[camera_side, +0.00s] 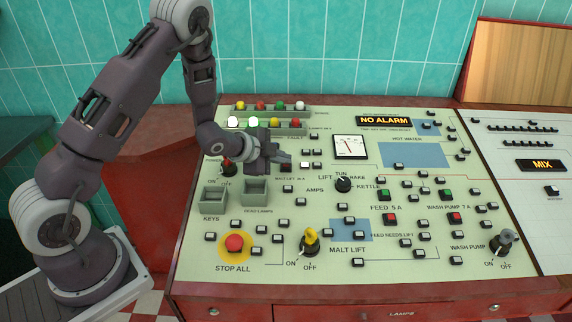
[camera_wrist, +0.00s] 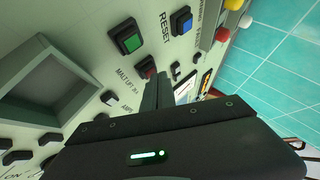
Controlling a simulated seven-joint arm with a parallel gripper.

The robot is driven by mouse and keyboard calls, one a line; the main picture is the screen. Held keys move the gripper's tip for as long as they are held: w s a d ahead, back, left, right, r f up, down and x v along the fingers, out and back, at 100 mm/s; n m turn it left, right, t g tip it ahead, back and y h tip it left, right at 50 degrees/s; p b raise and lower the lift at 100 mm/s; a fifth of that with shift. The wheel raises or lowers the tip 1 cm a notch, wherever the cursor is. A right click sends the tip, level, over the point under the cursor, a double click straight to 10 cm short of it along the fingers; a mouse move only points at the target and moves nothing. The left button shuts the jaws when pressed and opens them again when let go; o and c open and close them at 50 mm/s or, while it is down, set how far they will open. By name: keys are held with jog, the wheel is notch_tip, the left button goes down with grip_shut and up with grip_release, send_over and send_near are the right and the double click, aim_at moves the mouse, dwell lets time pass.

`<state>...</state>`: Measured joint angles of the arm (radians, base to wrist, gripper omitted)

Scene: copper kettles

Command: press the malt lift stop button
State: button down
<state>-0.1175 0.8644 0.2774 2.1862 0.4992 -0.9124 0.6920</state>
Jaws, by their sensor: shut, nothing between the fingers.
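In the wrist view a red button (camera_wrist: 147,67) sits in a dark square frame beside the label MALT LIFT. A green button (camera_wrist: 129,41) in a similar frame is beyond it to the upper left. My gripper (camera_wrist: 161,80) is shut and empty, its fingers pointing at the panel close to the right side of the red button. I cannot tell whether they touch it. In the side view my gripper (camera_side: 282,160) is low over the panel, above the MALT LIFT label, and covers much of this spot.
A blue button (camera_wrist: 182,20) marked RESET is close by. Grey recessed trays (camera_side: 255,191) lie below my gripper. The red STOP ALL button (camera_side: 235,243) and a yellow knob (camera_side: 311,239) stand up at the front. Coloured lamps (camera_side: 260,105) line the back.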

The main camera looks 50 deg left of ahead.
jog(key=shift+f, duration=0.2)
dwell(0.4)
jog(key=shift+s+d+r, duration=0.1)
jog(key=shift+r, duration=0.7)
jog(key=shift+s+d+r, duration=0.1)
jog(key=shift+r, duration=0.7)
jog(key=shift+s+d+r, duration=0.15)
jog(key=shift+r, duration=0.7)
jog(key=shift+s+d+r, duration=0.1)
jog(key=shift+r, duration=0.7)
